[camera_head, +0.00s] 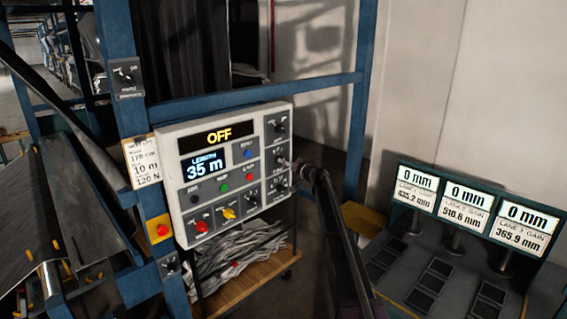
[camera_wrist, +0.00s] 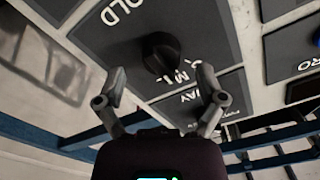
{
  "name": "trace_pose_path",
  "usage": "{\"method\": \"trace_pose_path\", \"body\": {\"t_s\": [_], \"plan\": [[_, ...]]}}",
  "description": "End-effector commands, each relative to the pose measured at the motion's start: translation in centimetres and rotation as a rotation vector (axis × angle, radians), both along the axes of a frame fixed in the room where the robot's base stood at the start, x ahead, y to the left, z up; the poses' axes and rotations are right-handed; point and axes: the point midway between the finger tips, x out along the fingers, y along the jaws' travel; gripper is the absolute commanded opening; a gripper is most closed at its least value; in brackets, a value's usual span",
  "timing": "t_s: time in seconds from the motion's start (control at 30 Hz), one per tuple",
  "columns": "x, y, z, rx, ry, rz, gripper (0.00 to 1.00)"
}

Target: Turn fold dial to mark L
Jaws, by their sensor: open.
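The fold dial (camera_wrist: 160,52) is a black knob on a dark grey plate with a label that reads partly as "OLD". Small marks sit beside the knob in the wrist view; an M is readable, the others are partly hidden or unclear. I cannot tell exactly which mark the knob points to. My gripper (camera_wrist: 161,70) is open, with one finger on each side of the knob in the picture. No contact with it is visible. In the head view my gripper (camera_head: 297,163) is at the right column of dials on the white control panel (camera_head: 165,140).
The panel has an "OFF" display (camera_head: 218,136), a "35 m" length display (camera_head: 207,167), several buttons and other dials close by. A red stop button (camera_head: 162,230) is at its left. A blue frame post (camera_head: 360,110) stands right of the panel. Three lane displays (camera_head: 467,195) stand farther right.

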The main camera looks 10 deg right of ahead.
Motion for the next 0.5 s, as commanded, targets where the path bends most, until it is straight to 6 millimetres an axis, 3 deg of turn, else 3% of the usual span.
{"method": "trace_pose_path", "body": {"t_s": [0.2,0.5], "plan": [[1.5,1.1,0.0,0.0,0.0,0.0,0.89],[1.7,1.3,0.0,0.0,0.0,0.0,0.89]]}}
